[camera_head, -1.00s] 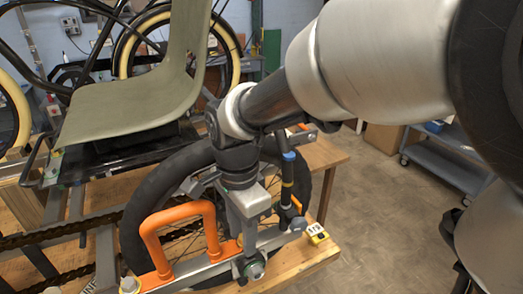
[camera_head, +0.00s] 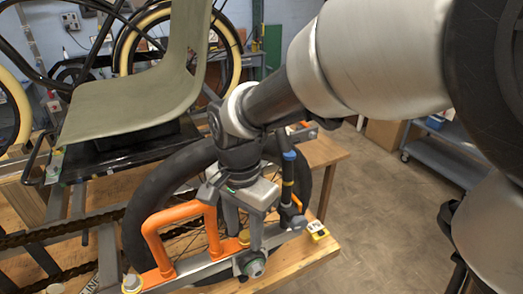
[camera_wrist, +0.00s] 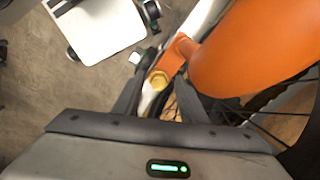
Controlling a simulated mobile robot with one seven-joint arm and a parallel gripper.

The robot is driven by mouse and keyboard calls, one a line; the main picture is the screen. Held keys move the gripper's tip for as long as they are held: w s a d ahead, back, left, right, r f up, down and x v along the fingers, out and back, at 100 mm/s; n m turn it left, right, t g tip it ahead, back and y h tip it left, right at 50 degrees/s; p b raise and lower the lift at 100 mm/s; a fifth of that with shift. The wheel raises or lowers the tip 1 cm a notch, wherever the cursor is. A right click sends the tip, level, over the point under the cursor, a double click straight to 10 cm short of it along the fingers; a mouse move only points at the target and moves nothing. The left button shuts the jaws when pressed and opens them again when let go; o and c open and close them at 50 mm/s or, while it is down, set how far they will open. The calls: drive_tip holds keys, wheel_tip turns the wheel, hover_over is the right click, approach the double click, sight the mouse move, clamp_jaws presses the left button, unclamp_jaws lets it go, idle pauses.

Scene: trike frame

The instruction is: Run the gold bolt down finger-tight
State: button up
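The gold bolt (camera_wrist: 159,80) shows its hex head in the wrist view, seated at an orange flange (camera_wrist: 170,60). In the head view its head (camera_head: 244,237) shows between my gripper's fingers, at the right foot of the orange handle (camera_head: 181,228). My gripper (camera_wrist: 159,88) points down over the bolt with one finger on each side. The fingers look apart from the head, with gaps visible. How far the bolt stands out of its hole cannot be told.
The handle sits on a silver bar (camera_head: 205,268) beside the black wheel (camera_head: 140,220). Another bolt (camera_head: 132,284) is at the handle's left foot. Open floor lies farther right.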

drive_tip(key=shift+s, duration=0.25)
drive_tip(key=shift+f+n, duration=0.1)
drive_tip(key=shift+n, duration=0.8)
